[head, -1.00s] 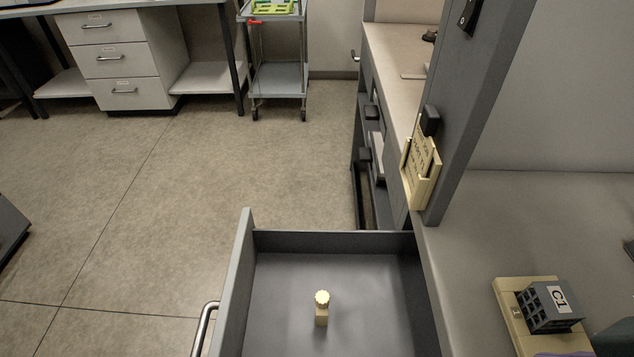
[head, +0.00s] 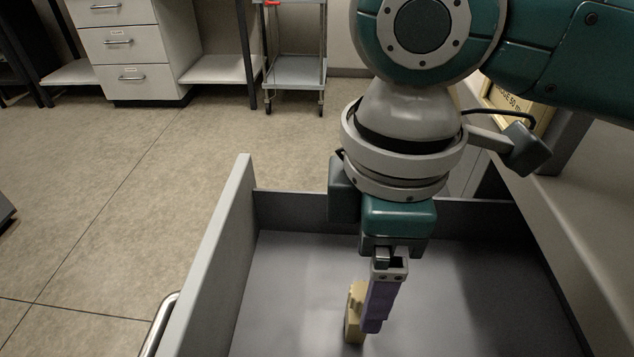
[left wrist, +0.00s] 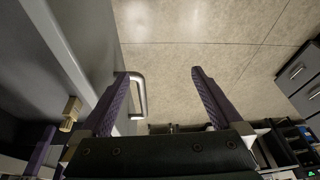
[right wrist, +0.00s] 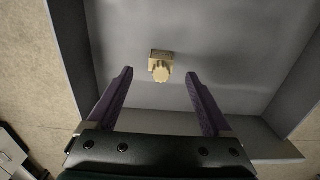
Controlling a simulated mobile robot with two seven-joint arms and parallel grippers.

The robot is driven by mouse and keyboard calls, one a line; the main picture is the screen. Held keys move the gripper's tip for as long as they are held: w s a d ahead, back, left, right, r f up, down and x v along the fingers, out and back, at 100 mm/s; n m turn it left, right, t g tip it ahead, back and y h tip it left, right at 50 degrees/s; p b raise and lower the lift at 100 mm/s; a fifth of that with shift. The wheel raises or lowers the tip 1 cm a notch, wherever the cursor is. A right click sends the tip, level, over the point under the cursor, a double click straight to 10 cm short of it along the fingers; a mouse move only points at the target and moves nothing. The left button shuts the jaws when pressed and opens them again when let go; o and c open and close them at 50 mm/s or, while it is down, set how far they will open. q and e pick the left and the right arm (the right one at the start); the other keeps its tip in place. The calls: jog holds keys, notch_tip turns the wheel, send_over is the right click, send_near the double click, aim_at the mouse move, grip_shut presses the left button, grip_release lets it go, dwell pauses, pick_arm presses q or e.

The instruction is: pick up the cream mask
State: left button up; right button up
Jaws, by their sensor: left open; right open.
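The cream mask (head: 355,312) is most likely the small cream piece standing in the open grey drawer (head: 238,215). In the right wrist view the cream mask (right wrist: 161,62) shows a scalloped round top on a square base. My right gripper (head: 376,328) is open and points down into the drawer, with a purple finger partly covering the mask in the head view. In the right wrist view the mask appears between and slightly beyond the fingertips, not gripped. My left gripper (left wrist: 160,74) is open and empty outside the drawer, and the mask (left wrist: 71,112) shows at the left there.
The drawer's handle (left wrist: 140,95) shows between my left fingers, near the left one. Drawer walls surround the mask, with bare floor around it inside. A counter (head: 590,200) adjoins the drawer on the right. A drawer cabinet (head: 125,50) and trolley (head: 295,72) stand far back.

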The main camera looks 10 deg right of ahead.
aim_at(359, 306)
jog(key=f, duration=0.2)
jog(key=f+b, duration=0.1)
jog(key=f, duration=0.1)
jog(key=f+b, duration=0.1)
jog(key=f, duration=0.2)
jog(key=shift+s+a, duration=0.1)
jog(key=shift+a, duration=0.15)
jog(key=shift+c, duration=0.4)
jog(key=c, duration=0.6)
grip_shut()
